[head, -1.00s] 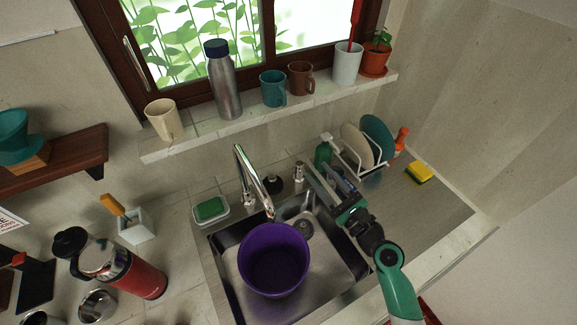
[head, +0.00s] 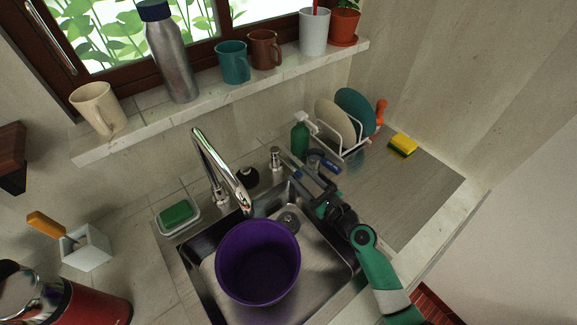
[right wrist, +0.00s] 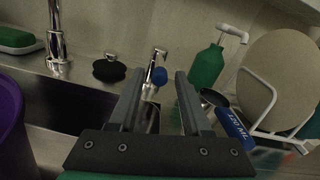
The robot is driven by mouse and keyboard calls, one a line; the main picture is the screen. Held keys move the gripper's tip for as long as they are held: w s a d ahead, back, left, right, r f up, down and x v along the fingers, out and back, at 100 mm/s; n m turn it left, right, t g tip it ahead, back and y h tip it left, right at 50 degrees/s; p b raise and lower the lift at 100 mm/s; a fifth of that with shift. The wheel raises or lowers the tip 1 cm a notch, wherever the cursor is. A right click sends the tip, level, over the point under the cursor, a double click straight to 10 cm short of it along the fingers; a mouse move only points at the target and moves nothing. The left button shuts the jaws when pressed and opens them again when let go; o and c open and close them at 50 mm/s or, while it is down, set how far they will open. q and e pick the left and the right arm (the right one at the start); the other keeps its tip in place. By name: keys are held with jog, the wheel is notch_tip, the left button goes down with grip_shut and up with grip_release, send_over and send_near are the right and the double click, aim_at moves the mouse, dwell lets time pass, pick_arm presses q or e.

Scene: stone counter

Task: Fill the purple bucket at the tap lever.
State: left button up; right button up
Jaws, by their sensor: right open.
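The purple bucket (head: 258,280) stands upright in the sink (head: 317,243); its inside is dark and I see no water in it. The tap (head: 207,160) arches over the sink, its spout end near the bucket's back rim, with no stream visible. The tap lever (head: 276,157) is a short metal post behind the sink; in the right wrist view it shows a blue end (right wrist: 160,76). My right gripper (head: 303,170) is open and empty, its fingers pointing at the lever, which appears between the fingertips in the right wrist view. My left gripper is out of view.
A green bottle (head: 300,139), a measuring cup with a blue handle (right wrist: 234,128) and a dish rack with plates (head: 333,121) stand right of the lever. A black stopper (head: 247,176) and green sponge (head: 176,213) lie behind the sink. The right drainboard is mostly clear.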

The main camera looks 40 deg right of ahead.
aim_at(291, 167)
jog(key=w+b, duration=0.1)
jog(key=w, duration=0.4)
jog(key=shift+w+d+f, duration=0.1)
jog(key=shift+d, duration=0.05)
jog(key=shift+w+b, duration=0.3)
jog(key=shift+w, duration=0.25)
grip_shut()
dwell(0.6)
